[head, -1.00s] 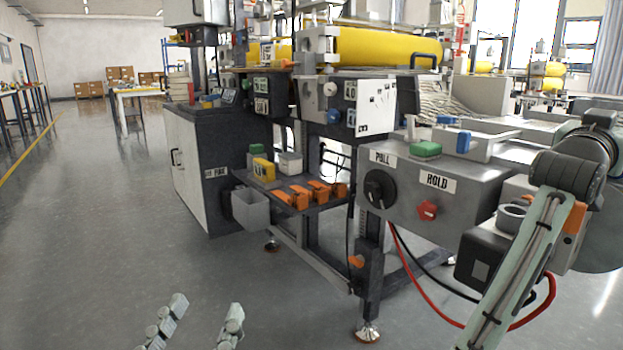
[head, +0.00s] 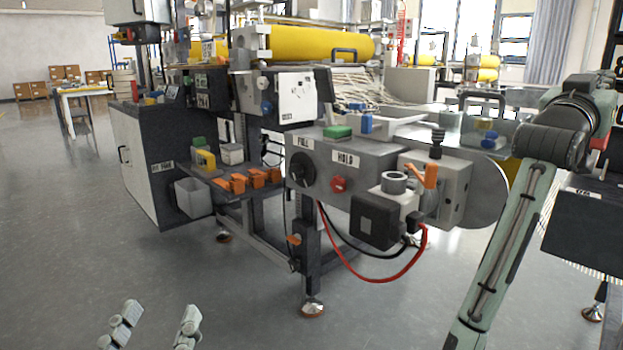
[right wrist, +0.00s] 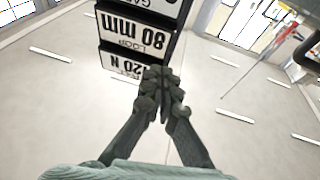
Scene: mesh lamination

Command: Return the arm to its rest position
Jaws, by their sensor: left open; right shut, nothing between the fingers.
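My right arm (head: 515,230) rises from the bottom right of the head view, bends at a raised elbow and runs on toward the upper right. Its gripper does not show there. In the right wrist view my right gripper (right wrist: 166,78) is shut with nothing between its fingers. Its tips overlap the lower edge of a dark board with white labels (right wrist: 135,35), upside down, reading "80 mm" and "120 N"; I cannot tell the gap. My left gripper (head: 155,322) is open and empty, low over the floor at the bottom left of the head view.
The lamination machine with its yellow roll (head: 320,43) fills the middle. Its grey control box (head: 340,170), black motor block (head: 374,219) and red hose (head: 375,281) lie left of my right arm. A dark cabinet (head: 585,215) stands at the right edge.

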